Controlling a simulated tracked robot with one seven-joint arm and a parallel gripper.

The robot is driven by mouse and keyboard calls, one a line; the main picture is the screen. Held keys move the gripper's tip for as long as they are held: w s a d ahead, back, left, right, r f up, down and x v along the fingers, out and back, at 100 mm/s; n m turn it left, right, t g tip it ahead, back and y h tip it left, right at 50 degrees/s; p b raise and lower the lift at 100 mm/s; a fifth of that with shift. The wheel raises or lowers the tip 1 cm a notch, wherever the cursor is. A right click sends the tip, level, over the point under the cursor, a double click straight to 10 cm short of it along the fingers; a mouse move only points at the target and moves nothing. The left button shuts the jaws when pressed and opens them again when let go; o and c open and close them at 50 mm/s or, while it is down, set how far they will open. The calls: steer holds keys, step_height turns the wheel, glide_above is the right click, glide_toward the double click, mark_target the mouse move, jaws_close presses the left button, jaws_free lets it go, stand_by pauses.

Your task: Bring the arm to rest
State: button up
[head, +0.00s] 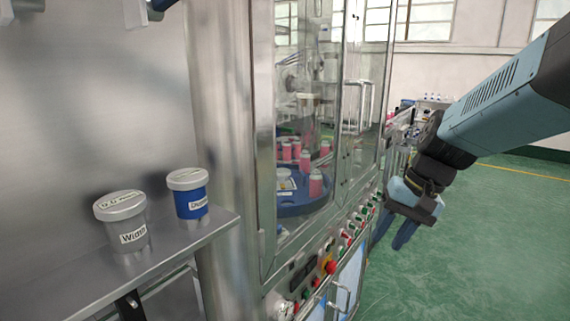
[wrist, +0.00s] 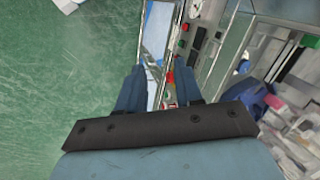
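My gripper (head: 390,240) hangs at the right of the head view, in front of the machine's control panel and over the green floor. Its blue fingers point down. In the wrist view, the two fingers of my gripper (wrist: 160,73) stand apart with a gap between them. I see nothing held in the gap; the panel and floor show through it. My blue-grey arm reaches in from the upper right of the head view.
A glass-fronted machine (head: 330,120) holds pink cans on a blue turntable (head: 300,208). Its panel has several buttons, including a red one (head: 330,266). A grey tub (head: 122,222) and a blue tub (head: 190,196) stand on a metal shelf (head: 180,250). Open floor (head: 480,240) lies right.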

steer(key=s+d+r+n+t+h, duration=0.2)
steer(key=s+r+t+h, duration=0.1)
steer(key=s+r, duration=0.3)
steer(key=shift+d+r+n+t+h, duration=0.3)
steer(key=shift+d+t, duration=0.1)
steer(key=shift+t, duration=0.4)
